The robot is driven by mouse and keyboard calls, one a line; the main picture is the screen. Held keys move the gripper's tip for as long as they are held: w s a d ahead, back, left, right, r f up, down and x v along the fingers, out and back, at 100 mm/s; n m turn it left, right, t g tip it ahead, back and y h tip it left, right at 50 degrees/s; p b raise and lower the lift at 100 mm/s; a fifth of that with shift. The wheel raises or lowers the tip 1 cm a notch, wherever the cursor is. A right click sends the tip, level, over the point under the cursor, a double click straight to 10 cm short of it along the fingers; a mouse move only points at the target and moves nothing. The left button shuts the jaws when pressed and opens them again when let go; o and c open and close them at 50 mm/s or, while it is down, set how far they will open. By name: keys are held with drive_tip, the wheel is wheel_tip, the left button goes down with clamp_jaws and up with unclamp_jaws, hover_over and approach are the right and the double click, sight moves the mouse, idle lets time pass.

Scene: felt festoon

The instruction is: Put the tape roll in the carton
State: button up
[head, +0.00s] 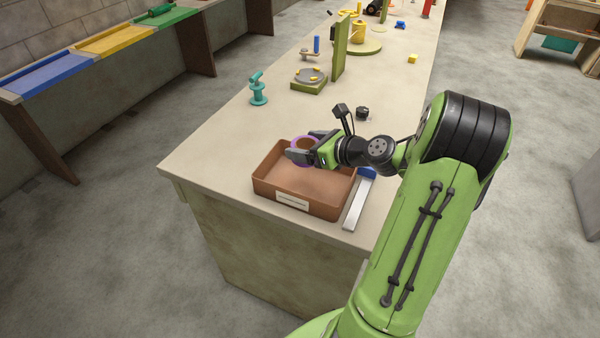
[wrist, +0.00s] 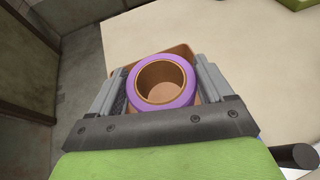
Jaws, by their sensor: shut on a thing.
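The tape roll is a purple ring with a brown inner core. My gripper (head: 306,150) is shut on the tape roll (head: 293,151) and holds it above the carton's back part. In the wrist view the tape roll (wrist: 161,106) sits between the two fingers of my gripper (wrist: 161,90), its hole facing the camera. The carton (head: 290,184) is an open, shallow brown box with a white label on its front, near the table's front edge. Through the roll's hole, the carton's brown floor shows in the wrist view. The carton's back right part is hidden by my gripper.
A silver and blue bar (head: 357,205) lies just right of the carton. A teal stand (head: 258,90) and an olive-based tray (head: 309,79) stand farther back. A small black object (head: 362,113) lies behind my wrist. The table left of the carton is clear.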

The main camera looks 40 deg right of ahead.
wheel_tip(320, 180, down, 7)
drive_tip(key=shift+b, duration=1.2)
